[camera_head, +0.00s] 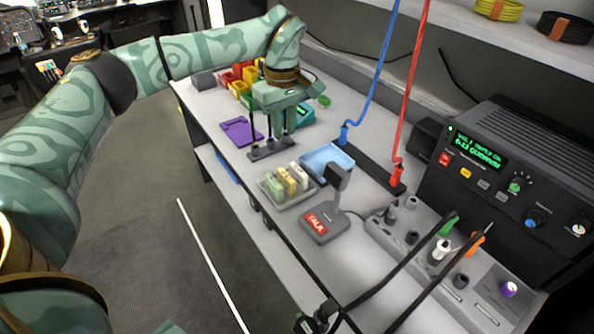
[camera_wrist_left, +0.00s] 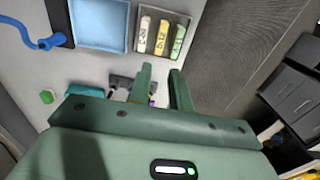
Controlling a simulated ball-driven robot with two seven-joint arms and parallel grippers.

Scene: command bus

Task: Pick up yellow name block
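A grey tray (camera_head: 313,188) near the table's front edge holds small upright blocks in a row. The yellow name block (camera_head: 287,181) stands in the middle, between a green block (camera_head: 273,186) and a white block (camera_head: 299,175). In the left wrist view the yellow block (camera_wrist_left: 161,37) lies ahead of the fingertips, between the same two blocks. My left gripper (camera_head: 280,132) points down over the table, behind and apart from the tray. Its two fingers (camera_wrist_left: 161,68) are apart with nothing between them. My right gripper is not seen.
A blue tray (camera_head: 327,160) lies just behind the block tray. A desk microphone with a red label (camera_head: 318,222) stands to its right. A dark grey stand (camera_head: 270,149) is under my left gripper, beside a purple tray (camera_head: 240,131). Blue and red cables hang at the right.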

